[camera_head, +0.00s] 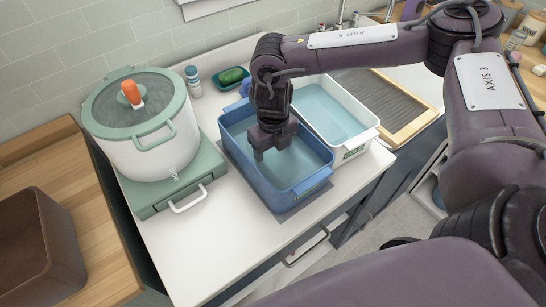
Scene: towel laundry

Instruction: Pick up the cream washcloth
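I cannot make out a cream washcloth in this view. My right gripper (268,151), on the arm coming in from the right, points down inside the blue basin (235,167). Its fingertips are at or near the water (295,170), and I see no cloth between them. The fingers are small and dark, so I cannot tell whether they are open or shut. The wrist and gripper hide part of the basin's far side and water. My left gripper is out of view.
A white basin (362,139) of water stands right of the blue one, beside a wood-framed ribbed board (408,126). A lidded white tub (155,150) on a green base (150,208) stands left. Behind are a soap dish (221,84) and bottle (193,84). The front counter (205,255) is clear.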

